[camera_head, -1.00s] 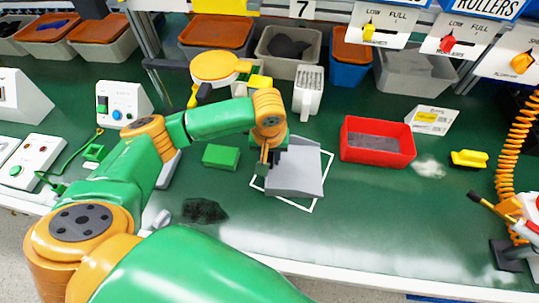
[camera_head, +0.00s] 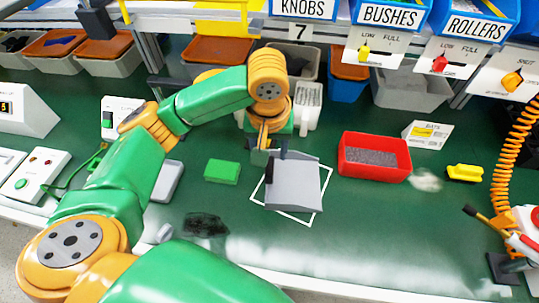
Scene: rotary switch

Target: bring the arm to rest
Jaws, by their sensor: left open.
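My left gripper (camera_head: 264,148) hangs at the end of my green and orange left arm, in the middle of the bench. It is open, just behind and above the upper left edge of a grey scoop-like tray (camera_head: 294,186). Whether it touches the tray is unclear. The tray lies within a white outlined square on the green bench top. My right gripper is not in view. Three rotary switches are on the shelf front: a yellow one (camera_head: 366,53), a red one (camera_head: 440,63) and an orange one (camera_head: 512,81).
A red bin (camera_head: 375,172) with grey contents stands right of the tray. A green block (camera_head: 222,171) lies to its left, a dark patch (camera_head: 205,224) in front left. A yellow brush (camera_head: 465,173) and an orange coiled hose (camera_head: 508,145) are at right. The front centre is clear.

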